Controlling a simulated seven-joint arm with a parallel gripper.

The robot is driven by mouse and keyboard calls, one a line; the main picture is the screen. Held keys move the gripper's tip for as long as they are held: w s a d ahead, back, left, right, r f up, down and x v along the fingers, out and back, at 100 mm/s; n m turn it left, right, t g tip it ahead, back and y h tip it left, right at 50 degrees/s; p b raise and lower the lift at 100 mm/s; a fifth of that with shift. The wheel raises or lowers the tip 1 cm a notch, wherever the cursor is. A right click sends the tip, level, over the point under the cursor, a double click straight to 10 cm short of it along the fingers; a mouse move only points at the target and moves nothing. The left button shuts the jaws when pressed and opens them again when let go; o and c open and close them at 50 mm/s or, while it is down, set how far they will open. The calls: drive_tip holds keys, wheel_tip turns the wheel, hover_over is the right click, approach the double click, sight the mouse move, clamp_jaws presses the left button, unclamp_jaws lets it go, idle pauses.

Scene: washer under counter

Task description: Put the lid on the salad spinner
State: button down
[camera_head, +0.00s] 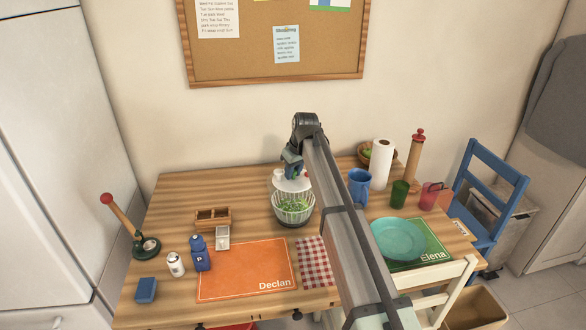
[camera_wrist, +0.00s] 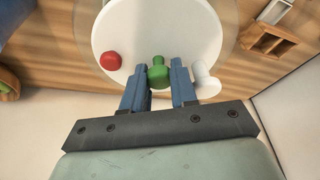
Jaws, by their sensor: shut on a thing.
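The round white lid (camera_head: 291,184) has a green knob (camera_wrist: 158,73), a red button (camera_wrist: 110,61) and a white crank knob (camera_wrist: 207,85). My gripper (camera_wrist: 158,78) is shut on the green knob, with one blue finger on each side. In the head view my gripper (camera_head: 292,172) is above the table at the back, with the lid below it. The salad spinner (camera_head: 293,209) is a clear bowl with a white basket and green leaves inside. The lid is over the back part of its opening; I cannot tell whether it touches the rim.
A wooden box (camera_head: 213,217) is to the left. An orange placemat (camera_head: 246,271) and checked cloth (camera_head: 314,261) lie in front. The wall is close behind.

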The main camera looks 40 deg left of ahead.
sight(294, 179)
drive_tip(key=shift+f, duration=2.6)
drive_tip(key=shift+f, duration=0.15)
idle(0.4)
drive_tip(key=shift+c, duration=1.7)
unclamp_jaws()
drive_tip(key=shift+r, duration=3.5)
